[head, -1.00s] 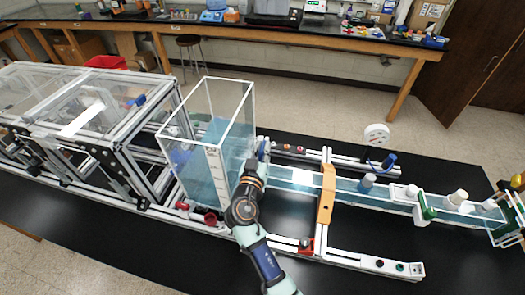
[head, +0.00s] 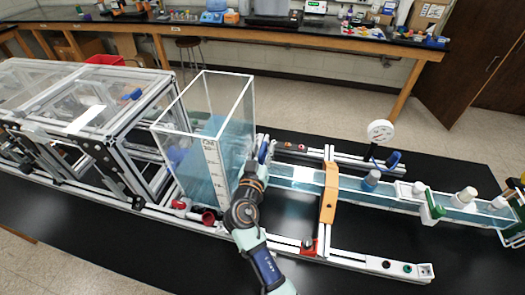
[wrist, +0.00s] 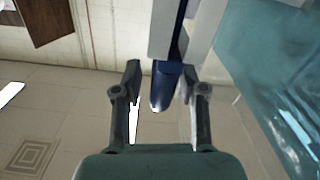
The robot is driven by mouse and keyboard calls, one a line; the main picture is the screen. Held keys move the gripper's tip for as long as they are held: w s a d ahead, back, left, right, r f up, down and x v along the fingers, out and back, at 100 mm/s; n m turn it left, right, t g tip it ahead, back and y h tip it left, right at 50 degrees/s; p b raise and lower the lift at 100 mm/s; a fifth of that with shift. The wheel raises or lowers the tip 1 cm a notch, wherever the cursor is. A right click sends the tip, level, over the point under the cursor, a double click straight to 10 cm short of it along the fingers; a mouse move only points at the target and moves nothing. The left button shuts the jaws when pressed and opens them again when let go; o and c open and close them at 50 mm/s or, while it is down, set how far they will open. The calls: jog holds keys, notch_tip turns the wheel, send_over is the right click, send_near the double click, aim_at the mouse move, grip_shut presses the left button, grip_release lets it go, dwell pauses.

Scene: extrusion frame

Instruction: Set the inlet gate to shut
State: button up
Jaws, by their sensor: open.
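A clear tank (head: 205,150) of blue water stands beside the frame, with a long water channel (head: 345,184) running right from it. A blue part (head: 262,151), which looks like the inlet gate's handle, stands at the joint of tank and channel. In the wrist view the blue handle (wrist: 165,86) hangs from a pale grey upright piece, between the two fingers of my gripper (wrist: 167,80). The fingers are open, with a gap visible on the left side; contact on the right is unclear. In the head view my arm hides most of the gripper.
An orange bridge (head: 328,193) spans the channel. A round white dial (head: 380,131) stands behind it, and a green clamp (head: 432,205) sits farther right. The aluminium frame (head: 130,160) is left of the tank.

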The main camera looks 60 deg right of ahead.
jog(key=s+a, duration=0.2)
jog(key=a, duration=0.9)
jog(key=shift+s+a, duration=0.2)
jog(key=shift+a, duration=0.2)
